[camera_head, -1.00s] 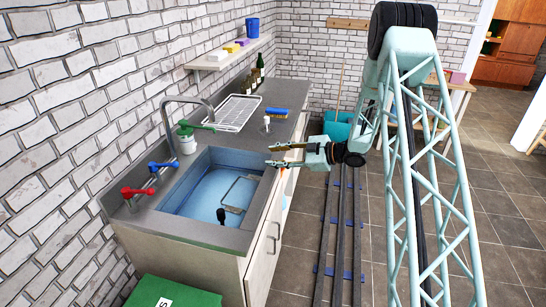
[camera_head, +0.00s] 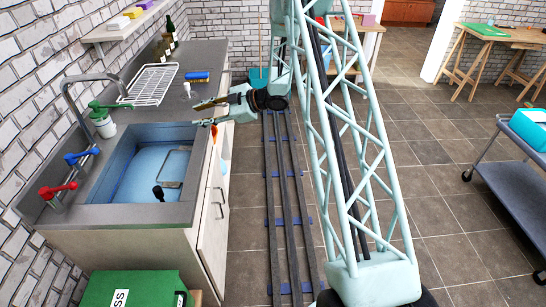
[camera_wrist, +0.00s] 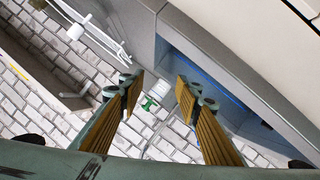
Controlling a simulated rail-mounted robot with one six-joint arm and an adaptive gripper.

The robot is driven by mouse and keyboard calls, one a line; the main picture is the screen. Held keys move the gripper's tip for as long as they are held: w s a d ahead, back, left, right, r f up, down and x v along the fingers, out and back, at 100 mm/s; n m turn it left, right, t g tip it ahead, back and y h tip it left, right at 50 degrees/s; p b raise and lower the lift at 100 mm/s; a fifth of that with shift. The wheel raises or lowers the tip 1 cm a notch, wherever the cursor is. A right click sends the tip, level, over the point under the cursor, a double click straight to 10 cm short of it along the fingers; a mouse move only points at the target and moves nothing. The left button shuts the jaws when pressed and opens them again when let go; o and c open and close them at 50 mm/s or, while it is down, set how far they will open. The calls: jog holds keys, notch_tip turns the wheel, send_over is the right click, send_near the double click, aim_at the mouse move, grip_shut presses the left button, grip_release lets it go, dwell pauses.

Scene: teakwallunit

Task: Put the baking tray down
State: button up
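My gripper (camera_head: 198,114) is open beside the sink, above the counter's front edge. In the wrist view my gripper (camera_wrist: 160,84) has its two yellow-padded fingers apart with nothing between them. I cannot make out a baking tray for certain in either view. A thin rectangular metal frame (camera_head: 173,166) lies in the blue sink basin (camera_head: 125,172), and I cannot tell what it is. A black-ended object (camera_head: 158,192) is beside it. A white wire dish rack (camera_head: 152,84) lies on the grey counter (camera_head: 190,110).
A blue brush (camera_head: 197,76) and dark bottles (camera_head: 165,42) stand further back. A green box (camera_head: 135,288) is in front.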

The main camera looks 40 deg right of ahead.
jog(key=d+r+m+t+h, duration=0.1)
jog(key=d+r+m+h, duration=0.15)
jog(key=r, duration=0.65)
jog(key=d+r+m+h, duration=0.15)
jog(key=r+h, duration=0.25)
jog(key=r, duration=0.5)
jog(key=s+r+m+h, duration=0.5)
jog(key=s+r, duration=0.8)
jog(key=s, duration=0.2)
jog(key=s+a+r+m+g, duration=0.2)
jog(key=s, duration=1)
jog(key=s+a+r+m+g, duration=0.2)
jog(key=s, duration=1)
jog(key=s+a+f+m+g, duration=0.1)
jog(key=s+a, duration=0.2)
jog(key=s, duration=0.5)
jog(key=s+a+f+g+y, duration=0.1)
jog(key=s+a, duration=0.2)
jog(key=s, duration=0.6)
jog(key=s+a+f+m, duration=0.1)
jog(key=s+a, duration=0.3)
jog(key=s, duration=0.5)
jog(key=shift+s+f+m+g+y, duration=0.2)
jog(key=shift+f+m+g+y, duration=0.15)
jog(key=shift+f, duration=0.2)
